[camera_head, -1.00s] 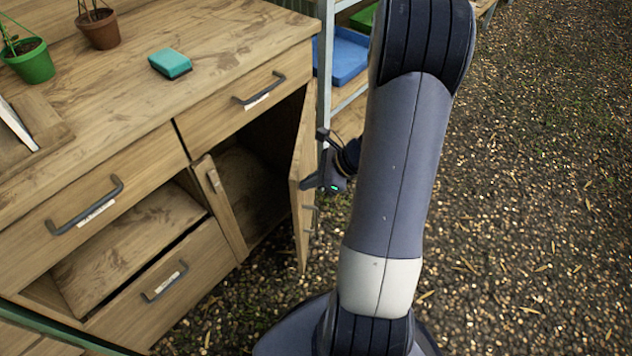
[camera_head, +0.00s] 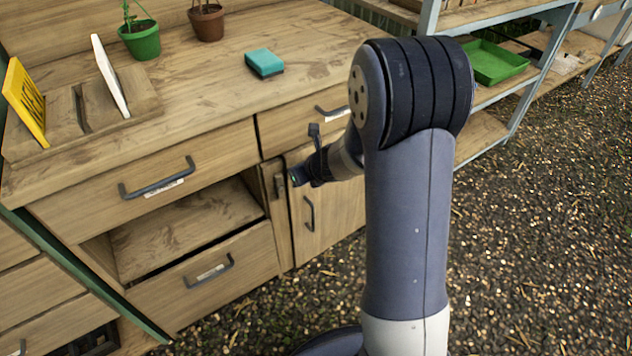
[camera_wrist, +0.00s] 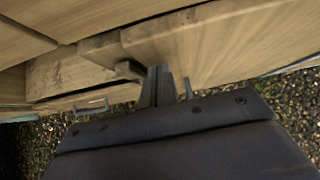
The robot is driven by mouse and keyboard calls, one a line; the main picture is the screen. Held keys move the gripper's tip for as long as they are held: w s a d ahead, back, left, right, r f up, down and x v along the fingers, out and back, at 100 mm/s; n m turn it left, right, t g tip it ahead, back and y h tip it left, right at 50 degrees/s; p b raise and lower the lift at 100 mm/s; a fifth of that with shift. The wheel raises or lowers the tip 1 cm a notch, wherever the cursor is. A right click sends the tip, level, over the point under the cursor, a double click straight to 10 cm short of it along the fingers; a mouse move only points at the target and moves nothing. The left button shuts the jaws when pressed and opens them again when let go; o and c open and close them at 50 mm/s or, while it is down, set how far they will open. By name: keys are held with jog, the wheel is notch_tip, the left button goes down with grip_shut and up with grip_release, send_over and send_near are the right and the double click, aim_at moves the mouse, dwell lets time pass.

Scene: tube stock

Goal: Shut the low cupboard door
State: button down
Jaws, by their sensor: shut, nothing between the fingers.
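The low cupboard door (camera_head: 327,217) is a wooden panel with a dark vertical handle, below the right-hand drawer of the bench. In the head view it sits about flush with the bench front, and no dark opening shows beside it. My gripper (camera_head: 294,177) is at the door's upper left edge, near the wooden post (camera_head: 277,207). In the wrist view, my gripper's fingers (camera_wrist: 159,88) are together with nothing between them, close to the wood. Whether they touch the door is not clear. My arm hides the door's upper right part.
The bench top (camera_head: 200,110) holds a teal sponge (camera_head: 265,63), a green pot (camera_head: 140,40) and a brown pot (camera_head: 206,22). An open shelf gap (camera_head: 185,225) lies left of the post. A metal rack (camera_head: 535,75) with a green tray (camera_head: 492,63) stands right. Gravel floor is clear at right.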

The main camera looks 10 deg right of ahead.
jog(key=shift+w+a+r+m+h, duration=0.1)
jog(key=shift+w+a+m+h, duration=0.15)
jog(key=shift+w, duration=0.35)
jog(key=shift+w+a+r+m+h, duration=0.15)
jog(key=shift+w+a, duration=0.15)
jog(key=shift+w, duration=0.25)
jog(key=shift+s+f, duration=0.1)
